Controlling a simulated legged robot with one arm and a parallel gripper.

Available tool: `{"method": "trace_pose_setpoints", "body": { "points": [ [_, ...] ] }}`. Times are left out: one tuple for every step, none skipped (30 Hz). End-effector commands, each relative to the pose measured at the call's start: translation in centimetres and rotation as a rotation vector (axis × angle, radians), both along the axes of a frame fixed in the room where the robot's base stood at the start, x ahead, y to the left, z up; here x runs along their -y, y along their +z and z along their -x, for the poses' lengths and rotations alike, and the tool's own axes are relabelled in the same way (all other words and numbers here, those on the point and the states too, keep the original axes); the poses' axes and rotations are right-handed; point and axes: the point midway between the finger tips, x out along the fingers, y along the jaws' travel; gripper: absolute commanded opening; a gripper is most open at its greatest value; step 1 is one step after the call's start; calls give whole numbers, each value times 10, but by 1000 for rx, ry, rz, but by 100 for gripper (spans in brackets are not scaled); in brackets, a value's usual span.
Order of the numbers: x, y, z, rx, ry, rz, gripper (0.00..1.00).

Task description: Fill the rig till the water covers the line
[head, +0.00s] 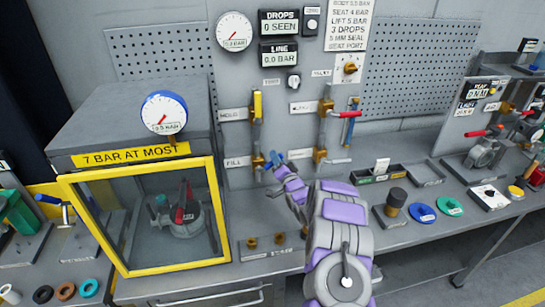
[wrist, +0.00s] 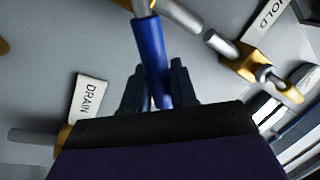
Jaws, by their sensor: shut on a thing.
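My gripper (head: 276,164) is at the back panel, beside the FILL label (head: 237,162), shut on a blue valve handle (wrist: 151,50). In the wrist view the handle runs down between my two dark fingers (wrist: 160,90). The brass fill valve (head: 257,161) sits just left of my gripper. The test valve (head: 183,222) stands behind the clear window of a yellow-framed case (head: 142,268). I cannot make out a water level or the line. The LINE display (head: 280,54) reads 0.0 BAR and DROPS (head: 279,22) reads 0 SEEN.
A yellow handle (head: 257,104) by HOLD is above my gripper. A DRAIN label (wrist: 88,103) shows in the wrist view. A red handle (head: 349,114) is right. A gauge (head: 164,113) stands on the case. Blue and green discs (head: 422,213) lie on the bench at right.

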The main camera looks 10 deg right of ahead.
Motion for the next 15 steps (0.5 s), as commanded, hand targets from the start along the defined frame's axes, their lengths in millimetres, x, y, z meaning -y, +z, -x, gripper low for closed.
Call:
{"method": "trace_pose_setpoints", "body": {
  "points": [
    [3,-4,0,-1,-3,-26,0],
    [4,-5,0,-1,-3,-44,0],
    [5,-7,0,-1,-3,-64,0],
    [6,-8,0,-2,-3,-79,0],
    [6,-9,0,-3,-4,-90,0],
    [7,-11,0,-4,-3,-106,0],
    [8,-12,0,-5,-2,-117,0],
    [8,-12,0,-4,-3,-125,0],
    [9,-13,0,-5,-2,-137,0],
    [9,-14,0,-6,-4,-143,0],
    [9,-14,0,-6,-4,-150,0],
    [10,-15,0,-6,-4,-156,0],
    [10,-15,0,-6,-4,-160,0],
    [10,-15,0,-6,-4,-163,0],
    [10,-16,0,-6,-4,-167,0]
  ]
}}
